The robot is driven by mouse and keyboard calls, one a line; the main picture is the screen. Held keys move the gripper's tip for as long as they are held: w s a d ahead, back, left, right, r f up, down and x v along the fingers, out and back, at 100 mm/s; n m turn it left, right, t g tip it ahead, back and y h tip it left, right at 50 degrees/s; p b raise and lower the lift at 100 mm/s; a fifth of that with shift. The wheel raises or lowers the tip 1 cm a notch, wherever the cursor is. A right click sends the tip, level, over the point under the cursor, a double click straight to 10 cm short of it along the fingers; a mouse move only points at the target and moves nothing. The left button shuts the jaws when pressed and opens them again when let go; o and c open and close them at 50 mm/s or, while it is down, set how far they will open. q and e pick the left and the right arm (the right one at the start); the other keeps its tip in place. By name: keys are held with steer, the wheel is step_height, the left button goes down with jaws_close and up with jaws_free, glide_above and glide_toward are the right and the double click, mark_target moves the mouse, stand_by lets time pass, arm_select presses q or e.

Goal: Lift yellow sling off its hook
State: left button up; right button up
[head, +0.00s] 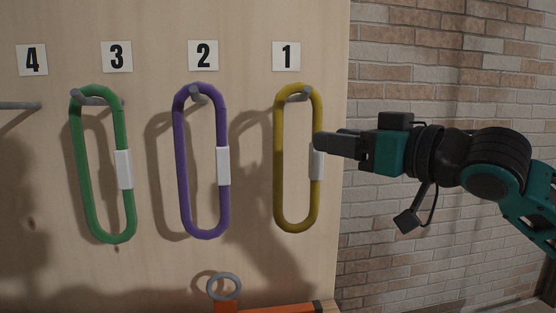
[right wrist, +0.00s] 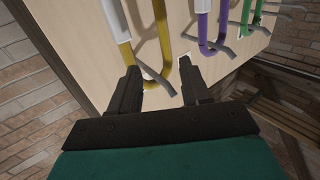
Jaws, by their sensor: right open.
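The yellow sling (head: 279,160), a long closed loop with a white sleeve, hangs on the grey hook (head: 300,94) under label 1. My right gripper (head: 318,140) is beside its right strand, at the upper end of the sleeve, which it partly covers. In the right wrist view the jaws (right wrist: 160,82) are open, with one end of the yellow sling (right wrist: 126,54) and a grey hook (right wrist: 156,95) showing between the fingers. I cannot tell whether either finger touches the sling. My left gripper is not in view.
A purple sling (head: 179,150) hangs under label 2 and a green sling (head: 83,185) under label 3. The hook (head: 20,105) under label 4 is bare. A grey ring (head: 224,286) and an orange bar (head: 275,308) are below. A brick wall (head: 450,60) stands right of the board.

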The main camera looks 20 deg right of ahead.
mark_target(285, 129)
steer(key=p+x, duration=0.1)
steer(key=x, duration=0.3)
steer(key=p+x, duration=0.2)
steer(key=x, duration=0.2)
steer(key=p+x, duration=0.2)
steer(key=x, duration=0.2)
steer(key=shift+w+a+r, duration=0.2)
steer(key=shift+a+r, duration=0.1)
steer(key=shift+r, duration=0.05)
steer(key=shift+c, duration=0.5)
jaws_close()
